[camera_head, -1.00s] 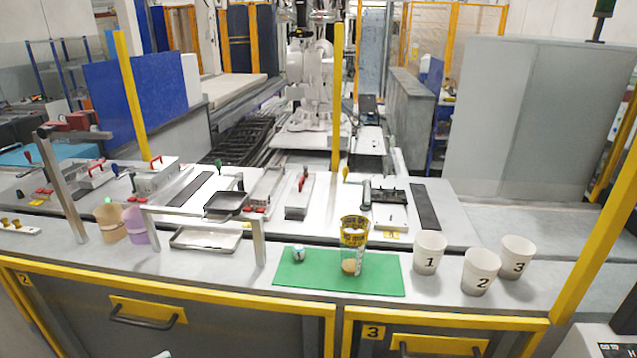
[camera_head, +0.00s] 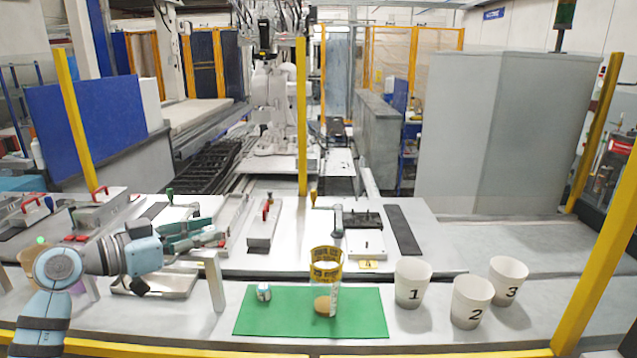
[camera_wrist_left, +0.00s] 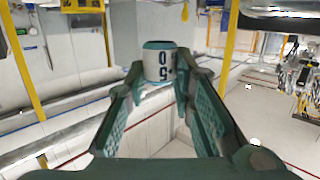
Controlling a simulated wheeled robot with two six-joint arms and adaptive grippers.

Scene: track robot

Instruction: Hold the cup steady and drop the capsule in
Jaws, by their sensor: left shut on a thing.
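A clear cup with a yellow printed band (camera_head: 326,268) stands upright on the green mat (camera_head: 360,318). A small round tan thing (camera_head: 322,305) shows at its base; I cannot tell if it is inside or in front. A small white and blue piece (camera_head: 263,292), capsule-like, lies on the mat left of the cup. My left gripper (camera_head: 220,232) is up and left of the mat, pointing right. In the left wrist view its fingers (camera_wrist_left: 160,75) are around a white cylinder with teal ends (camera_wrist_left: 159,62), marked with dark digits. My right gripper is out of view.
White paper cups numbered 1 (camera_head: 412,284), 2 (camera_head: 472,303) and 3 (camera_head: 508,282) stand right of the mat. Fixtures line the bench behind.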

